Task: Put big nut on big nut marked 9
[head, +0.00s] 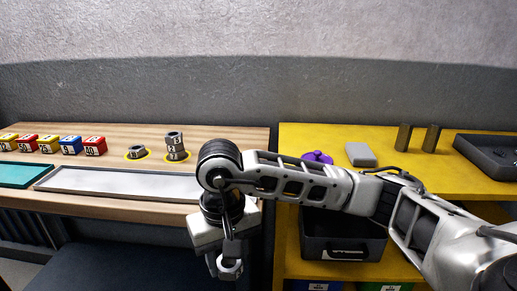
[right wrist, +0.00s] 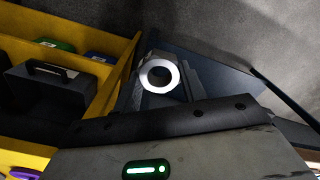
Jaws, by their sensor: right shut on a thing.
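My right gripper (head: 228,268) is shut on a grey ring-shaped nut (head: 231,266), held low in front of the wooden bench. The held nut also shows in the right wrist view (right wrist: 144,78), bright, with its round hole facing the camera. On the bench, a single grey nut (head: 137,151) lies inside a yellow ring. To its right, a stack of grey nuts (head: 174,147) stands on another yellow ring; its lower nut seems marked 2. The other marks are too small to read surely, and I cannot tell which nut bears 9. My left gripper is not in view.
Numbered coloured blocks (head: 70,146) stand in a row at the bench's left. A pale tray (head: 110,182) lies along its front edge. On the right, a yellow shelf unit (head: 300,138) carries a purple object (head: 317,157), a grey block (head: 361,154) and a dark tray (head: 490,151).

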